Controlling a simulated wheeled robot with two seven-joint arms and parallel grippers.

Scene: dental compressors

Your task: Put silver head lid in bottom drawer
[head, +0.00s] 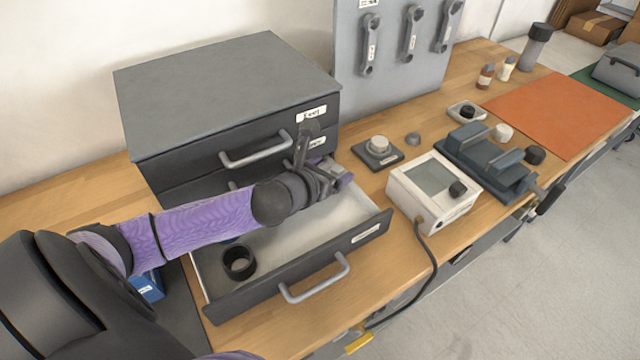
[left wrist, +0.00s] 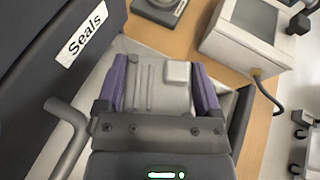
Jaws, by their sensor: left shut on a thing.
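The open bottom drawer (head: 368,236) of the dark grey cabinet has a pale inside and a silver handle. My left gripper (head: 336,175) is over the back right part of this drawer. In the left wrist view my left gripper (left wrist: 161,84) has its purple fingers shut on the silver head lid (left wrist: 150,90), a flat grey piece with ridges and a light square block. The lid (head: 333,167) shows only in small part in the head view. It appears held above the drawer floor. My right gripper is not in view.
A black ring (head: 239,262) lies in the drawer's front left. Closed upper drawers (head: 240,140) stand behind my arm, with a "Seals" label (left wrist: 84,34) close by. A white screen unit (head: 432,191) and a dark base with a silver knob (head: 377,150) stand right of the drawer.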

